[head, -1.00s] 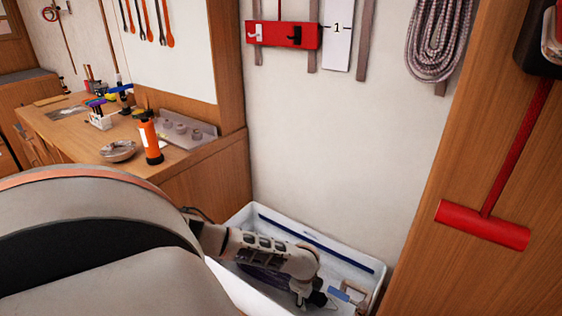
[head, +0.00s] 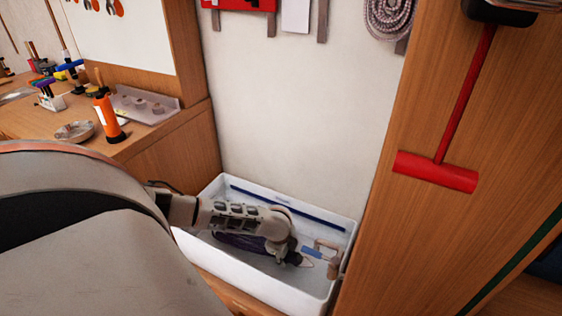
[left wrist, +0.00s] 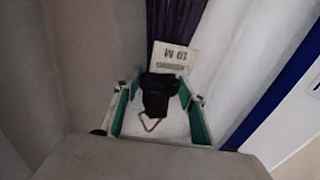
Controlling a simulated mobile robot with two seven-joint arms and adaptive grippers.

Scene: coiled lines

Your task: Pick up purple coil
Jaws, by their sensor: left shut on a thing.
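The purple coil (head: 238,241) lies in a white bin, partly hidden under my left arm. In the left wrist view its purple strands (left wrist: 173,28) run up from a white tag (left wrist: 174,57) reading 10 M. Below the tag is a black strap piece with a metal ring (left wrist: 155,98). My left gripper (head: 298,260) is low inside the bin at the coil's right end. In the wrist view its green-padded fingers (left wrist: 158,100) stand on both sides of the black piece, shut on this end of the coil. My right gripper is not in view.
The white bin (head: 342,228) has raised walls around my gripper. A blue-and-wooden item (head: 318,250) lies to its right. A wooden panel with a red-handled tool (head: 436,171) stands at the right. A workbench with an orange bottle (head: 108,115) is at the left.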

